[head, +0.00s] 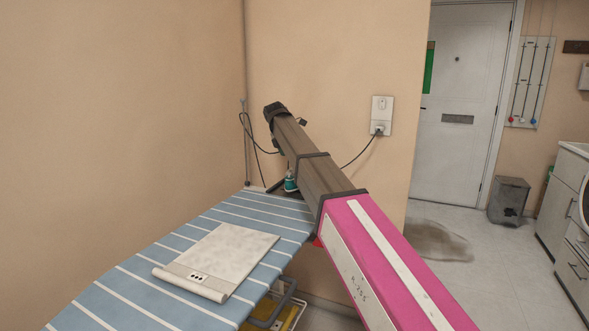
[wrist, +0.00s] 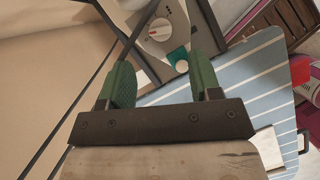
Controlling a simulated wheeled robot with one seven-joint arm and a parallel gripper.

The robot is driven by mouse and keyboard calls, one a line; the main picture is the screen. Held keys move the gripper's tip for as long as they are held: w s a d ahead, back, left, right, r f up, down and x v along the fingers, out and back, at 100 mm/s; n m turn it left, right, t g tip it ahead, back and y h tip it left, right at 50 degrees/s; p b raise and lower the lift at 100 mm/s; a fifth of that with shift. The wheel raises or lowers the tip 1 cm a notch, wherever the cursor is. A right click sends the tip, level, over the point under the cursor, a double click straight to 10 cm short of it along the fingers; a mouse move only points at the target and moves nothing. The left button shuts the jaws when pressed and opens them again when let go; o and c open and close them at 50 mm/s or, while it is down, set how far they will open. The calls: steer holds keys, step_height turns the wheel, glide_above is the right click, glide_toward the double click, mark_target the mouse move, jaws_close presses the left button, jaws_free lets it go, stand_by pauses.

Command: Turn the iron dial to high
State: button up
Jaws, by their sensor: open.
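In the wrist view, the iron dial (wrist: 159,31) is a pale round knob with a red mark, set on a grey panel of the iron (wrist: 181,15). A teal round part (wrist: 178,58) sits just below it. My gripper (wrist: 161,62) has two green fingers spread apart, with nothing held between them. The dial lies beyond the fingertips, roughly between them in the picture; I cannot tell the exact gap. In the head view, a small teal part (head: 290,184) shows at the board's far end beneath my arm. The gripper and dial are hidden there.
The blue-and-white striped ironing board (head: 135,275) carries a pale flat sheet (head: 222,258) rolled at its near edge. A cable runs to a wall socket (head: 381,115). The wall stands close behind the board. Open floor and a grey bin (head: 508,201) are at right.

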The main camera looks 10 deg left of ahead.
steer(key=x, duration=0.7)
steer(key=shift+w+d+f, duration=0.1)
steer(key=shift+f, duration=0.2)
steer(key=c, duration=0.9)
